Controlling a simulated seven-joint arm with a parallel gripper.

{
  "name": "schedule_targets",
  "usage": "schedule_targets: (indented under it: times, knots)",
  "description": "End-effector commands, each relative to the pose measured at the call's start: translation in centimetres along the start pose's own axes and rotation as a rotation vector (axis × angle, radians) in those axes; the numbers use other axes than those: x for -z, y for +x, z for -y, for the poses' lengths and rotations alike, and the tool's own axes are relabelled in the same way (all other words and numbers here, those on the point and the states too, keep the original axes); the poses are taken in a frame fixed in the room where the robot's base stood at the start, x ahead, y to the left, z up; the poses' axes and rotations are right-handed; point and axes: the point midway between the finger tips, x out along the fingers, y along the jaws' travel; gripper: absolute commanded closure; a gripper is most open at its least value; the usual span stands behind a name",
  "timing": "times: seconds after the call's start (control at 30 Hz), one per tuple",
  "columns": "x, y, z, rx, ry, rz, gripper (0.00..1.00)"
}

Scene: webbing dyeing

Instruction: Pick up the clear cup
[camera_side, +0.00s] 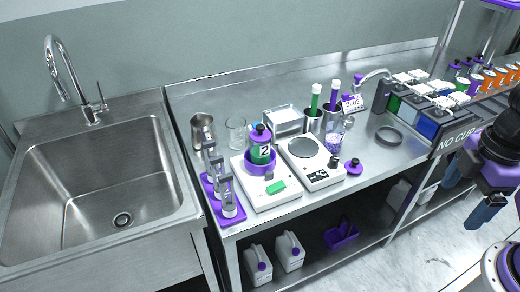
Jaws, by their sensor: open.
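A clear, empty-looking cup (236,132) stands upright at the back left of the steel counter, between a metal cup and a numbered bottle. Another see-through container (335,142) with purple contents stands right of the middle. My gripper (470,191) is at the far right edge of the view, in front of the counter and far from both. Its two dark blue fingers are apart with nothing between them.
A metal cup (202,130) stands close left of the clear cup. A bottle marked 2 (261,145) sits in a purple ring on a white device (272,197). A hotplate (321,176), two tall cylinders and a dispenser rack (430,122) stand to the right. A sink (95,185) is left.

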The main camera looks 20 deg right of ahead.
Motion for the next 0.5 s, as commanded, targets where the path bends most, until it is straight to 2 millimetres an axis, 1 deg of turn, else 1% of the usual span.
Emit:
schedule_targets:
  times: [0.17, 0.27, 0.37, 0.4, 0.47, 0.5]
  knots:
    - [0.2, 0.1, 0.0, 0.003, 0.002, -0.006, 0.1]
    - [1.6, 0.6, 0.2, 0.022, 0.015, -0.039, 0.1]
    - [4.5, 1.4, 0.4, 0.054, 0.048, -0.117, 0.1]
    - [6.0, 1.8, 0.5, 0.068, 0.068, -0.157, 0.1]
    - [8.4, 2.3, 0.5, 0.087, 0.103, -0.223, 0.1]
    - [10.0, 2.6, 0.4, 0.095, 0.129, -0.269, 0.1]
